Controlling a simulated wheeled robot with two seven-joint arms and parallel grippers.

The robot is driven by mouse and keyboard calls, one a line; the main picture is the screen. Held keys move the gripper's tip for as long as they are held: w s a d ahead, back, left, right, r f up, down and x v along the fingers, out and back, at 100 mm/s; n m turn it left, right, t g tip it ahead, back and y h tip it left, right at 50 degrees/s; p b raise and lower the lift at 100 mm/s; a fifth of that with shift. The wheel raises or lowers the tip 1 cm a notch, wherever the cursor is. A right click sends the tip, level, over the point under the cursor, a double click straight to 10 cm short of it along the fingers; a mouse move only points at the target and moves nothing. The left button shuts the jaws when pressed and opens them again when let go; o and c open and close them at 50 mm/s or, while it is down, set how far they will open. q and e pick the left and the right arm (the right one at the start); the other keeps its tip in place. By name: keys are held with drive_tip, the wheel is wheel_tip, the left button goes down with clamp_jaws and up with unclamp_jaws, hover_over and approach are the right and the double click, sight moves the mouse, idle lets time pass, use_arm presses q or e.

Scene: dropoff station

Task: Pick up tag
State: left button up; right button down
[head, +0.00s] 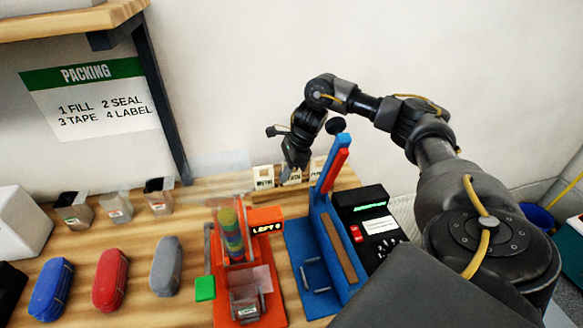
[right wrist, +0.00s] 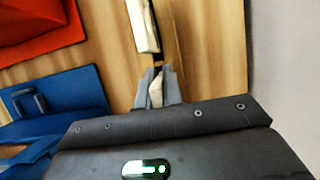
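Three small cream tags with dark print stand in a row at the back edge of the table: a left tag (head: 264,178), a middle tag (head: 292,177) and a right tag (head: 317,170). My right gripper (head: 286,173) points down at the middle tag and partly covers it. In the right wrist view the grey fingers (right wrist: 157,75) stand on either side of a cream piece (right wrist: 156,94). Whether they press on it is not clear. Another tag (right wrist: 142,26) lies just beyond the fingertips. My left gripper is not in view.
A blue stand (head: 332,240) with a red lever and a black device (head: 368,222) are right of the tags. An orange station (head: 266,214) holds a colored roll. Blue, red and grey cases (head: 110,280) and several small bins (head: 116,206) are left. The wall is close behind.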

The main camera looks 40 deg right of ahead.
drive_tip(key=shift+r, duration=0.1)
idle(0.3)
drive_tip(key=shift+r+b, duration=0.4)
drive_tip(key=shift+r, duration=0.2)
drive_tip(key=v, duration=0.2)
drive_tip(key=shift+r, duration=0.45)
drive_tip(key=s+d+r+p, duration=0.5)
drive_tip(key=s+d+r, duration=0.3)
drive_tip(key=s+r, duration=0.1)
drive_tip(key=shift+s, duration=0.7)
drive_tip(key=shift+d, duration=0.15)
